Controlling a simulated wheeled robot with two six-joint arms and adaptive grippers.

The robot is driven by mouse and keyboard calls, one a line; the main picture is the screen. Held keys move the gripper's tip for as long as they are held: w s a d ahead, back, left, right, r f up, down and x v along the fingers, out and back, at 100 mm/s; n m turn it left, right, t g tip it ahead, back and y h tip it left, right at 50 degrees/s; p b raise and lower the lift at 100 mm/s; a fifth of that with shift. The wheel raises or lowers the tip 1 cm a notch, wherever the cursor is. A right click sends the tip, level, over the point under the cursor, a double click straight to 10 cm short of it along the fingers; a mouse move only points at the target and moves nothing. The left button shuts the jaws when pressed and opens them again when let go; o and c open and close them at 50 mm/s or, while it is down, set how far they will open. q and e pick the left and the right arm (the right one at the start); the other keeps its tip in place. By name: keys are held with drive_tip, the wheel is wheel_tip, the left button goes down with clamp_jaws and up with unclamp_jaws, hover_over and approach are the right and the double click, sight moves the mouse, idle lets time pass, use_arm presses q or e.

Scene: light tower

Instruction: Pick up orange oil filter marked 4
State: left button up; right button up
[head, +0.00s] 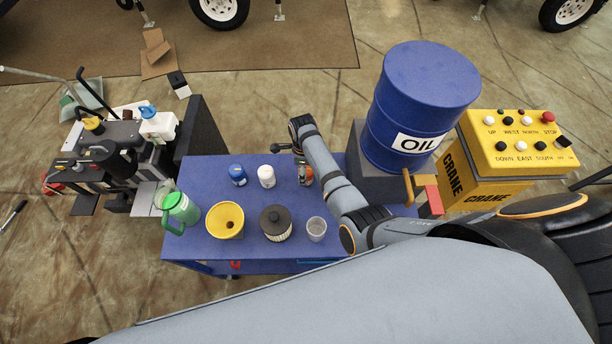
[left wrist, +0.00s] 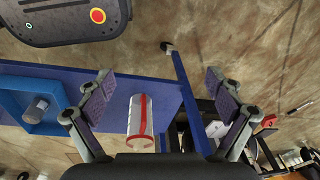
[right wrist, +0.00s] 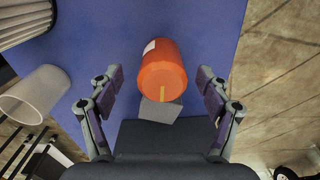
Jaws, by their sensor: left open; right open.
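The orange oil filter (head: 305,174) stands on the blue tabletop, partly hidden by my right arm in the head view. In the right wrist view the orange filter (right wrist: 163,68) shows a white label at its edge, but no number can be read. My right gripper (right wrist: 160,84) is open, with its fingers on either side of the filter's line, and I cannot tell whether they touch it. My left gripper (left wrist: 155,92) is open and empty, and it is not seen in the head view. A white and red cylinder (left wrist: 135,118) lies beyond its fingers.
A blue oil drum (head: 420,95) stands beside my right arm.

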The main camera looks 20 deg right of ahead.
drive_tip(key=f+b, duration=0.2)
drive_tip(key=d+f+b, duration=0.1)
drive_tip(key=f+b, duration=0.1)
drive_tip(key=shift+s+f, duration=0.1)
drive_tip(key=shift+f, duration=0.2)
drive_tip(key=shift+f+b, duration=0.15)
drive_tip(key=shift+b, duration=0.2)
use_arm(q)
wheel_tip(320, 180, down, 6)
drive_tip(key=s, duration=0.2)
drive_tip(key=shift+s+r+g, duration=0.2)
drive_tip(key=shift+r+g, duration=0.05)
drive_tip(key=shift+g, duration=0.05)
use_arm(e)
drive_tip(key=shift+a, duration=0.1)
drive_tip(key=shift+r, duration=0.2)
drive_tip(key=shift+c, duration=0.8)
drive_tip(key=c, duration=1.3)
use_arm(q)
drive_tip(key=shift+w, duration=0.25)
use_arm(e)
drive_tip(key=shift+c, duration=0.3)
use_arm(q)
drive_tip(key=shift+r+p, duration=0.15)
drive_tip(key=shift+p, duration=0.15)
use_arm(e)
drive_tip(key=shift+r, duration=0.1)
